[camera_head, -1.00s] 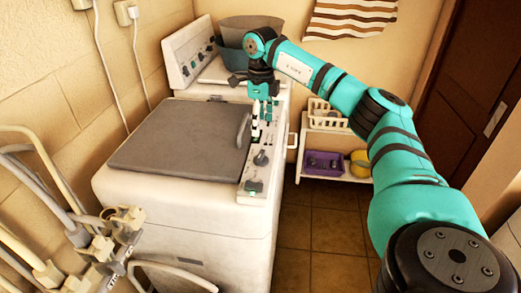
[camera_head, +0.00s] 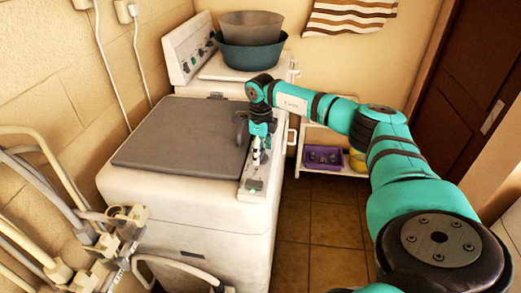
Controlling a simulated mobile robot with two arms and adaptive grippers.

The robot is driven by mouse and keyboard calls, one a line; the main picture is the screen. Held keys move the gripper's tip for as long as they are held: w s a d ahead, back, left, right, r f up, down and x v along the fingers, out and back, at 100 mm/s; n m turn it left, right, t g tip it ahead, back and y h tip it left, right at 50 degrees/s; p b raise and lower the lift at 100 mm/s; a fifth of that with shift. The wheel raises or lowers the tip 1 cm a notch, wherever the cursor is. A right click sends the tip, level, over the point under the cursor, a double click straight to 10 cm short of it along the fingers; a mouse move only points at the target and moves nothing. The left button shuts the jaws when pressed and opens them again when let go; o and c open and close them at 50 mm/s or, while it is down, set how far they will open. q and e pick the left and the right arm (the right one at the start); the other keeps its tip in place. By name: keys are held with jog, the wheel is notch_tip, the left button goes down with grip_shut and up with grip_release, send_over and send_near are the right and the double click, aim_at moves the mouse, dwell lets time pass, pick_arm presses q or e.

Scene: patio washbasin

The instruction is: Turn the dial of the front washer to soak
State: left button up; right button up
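The front washer (camera_head: 190,212) is a white machine with a dark grey lid, which is shut. Its control panel (camera_head: 250,193) runs along the right side of the top, with a small green mark near its front end. My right gripper (camera_head: 257,158) points down over the front part of this panel, where it hides the dial. I cannot tell whether its fingers touch the dial or how far apart they are. My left gripper is not in view.
Behind is a second white machine with a dial panel (camera_head: 190,48) and stacked tubs (camera_head: 250,52) on it. A shelf with a purple bin (camera_head: 322,157) stands at the back right. Pale pipe-like frames (camera_head: 45,215) crowd the left. Tiled floor (camera_head: 320,225) is clear on the right.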

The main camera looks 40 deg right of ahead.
jog(key=c, duration=1.1)
jog(key=shift+o, duration=0.2)
jog(key=shift+m, duration=0.4)
jog(key=m, duration=0.4)
jog(key=shift+r+m, duration=0.1)
jog(key=shift+m, duration=0.2)
jog(key=m, duration=0.4)
jog(key=shift+d+m, duration=0.1)
jog(key=shift+m, duration=0.2)
jog(key=m, duration=0.3)
jog(key=shift+m+p, duration=0.3)
jog(key=shift+p, duration=0.1)
jog(key=m, duration=0.3)
jog(key=shift+m, duration=0.3)
jog(key=m+p, duration=0.1)
jog(key=m, duration=0.5)
jog(key=shift+d+r+m+p, duration=0.1)
jog(key=shift+m+p, duration=0.2)
